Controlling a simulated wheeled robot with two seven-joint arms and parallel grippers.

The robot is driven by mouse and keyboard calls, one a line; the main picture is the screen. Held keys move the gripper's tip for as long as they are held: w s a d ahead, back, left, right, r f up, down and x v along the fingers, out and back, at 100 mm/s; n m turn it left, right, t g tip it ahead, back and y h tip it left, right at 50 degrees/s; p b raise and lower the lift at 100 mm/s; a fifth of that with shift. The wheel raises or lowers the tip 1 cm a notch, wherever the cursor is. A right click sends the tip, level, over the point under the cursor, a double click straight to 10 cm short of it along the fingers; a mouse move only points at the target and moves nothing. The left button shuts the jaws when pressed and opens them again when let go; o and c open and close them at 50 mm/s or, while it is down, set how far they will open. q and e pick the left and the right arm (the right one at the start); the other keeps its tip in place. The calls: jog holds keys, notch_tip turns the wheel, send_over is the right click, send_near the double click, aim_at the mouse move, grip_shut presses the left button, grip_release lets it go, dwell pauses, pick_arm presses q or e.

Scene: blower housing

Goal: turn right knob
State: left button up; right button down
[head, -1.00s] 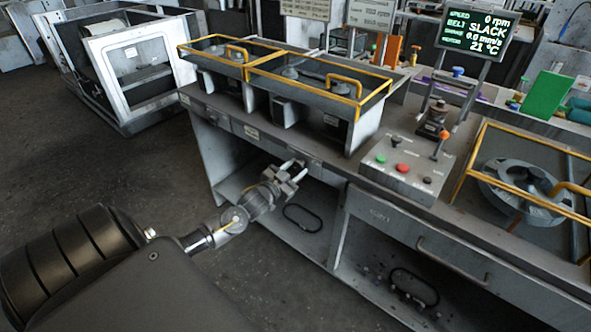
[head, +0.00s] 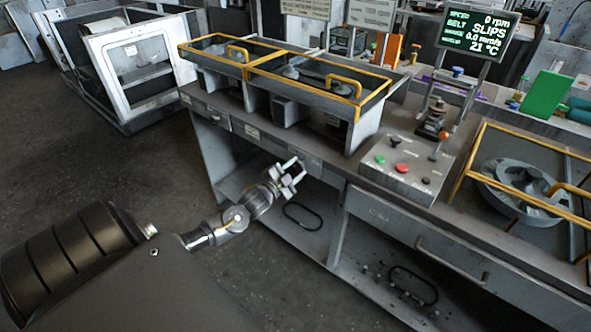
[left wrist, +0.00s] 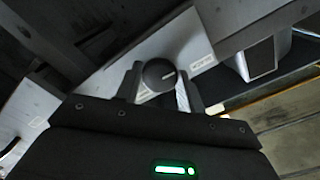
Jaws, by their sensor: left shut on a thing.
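The knob (left wrist: 158,75) is round and dark with a pale mark on its face; it shows in the left wrist view on the pale front panel, beside a small label. My left gripper (left wrist: 160,90) has one finger on each side of it and is shut on it. In the head view my left gripper (head: 291,174) is at the front face of the bench, below the yellow-framed guards, and the knob cannot be made out there. My right gripper is not in view.
The bench (head: 330,167) has an open lower shelf. A control box (head: 408,168) with green and red buttons sits on top. A display (head: 478,33) reads 0 rpm, belt SLIPS, 21 °C. A yellow-framed housing (head: 525,185) stands at right.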

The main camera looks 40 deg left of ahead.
pick_arm(q)
jog(key=o, duration=1)
jog(key=shift+c, duration=0.2)
jog(key=s+b, duration=0.1)
jog(key=s, duration=1)
jog(key=shift+w+d, duration=0.1)
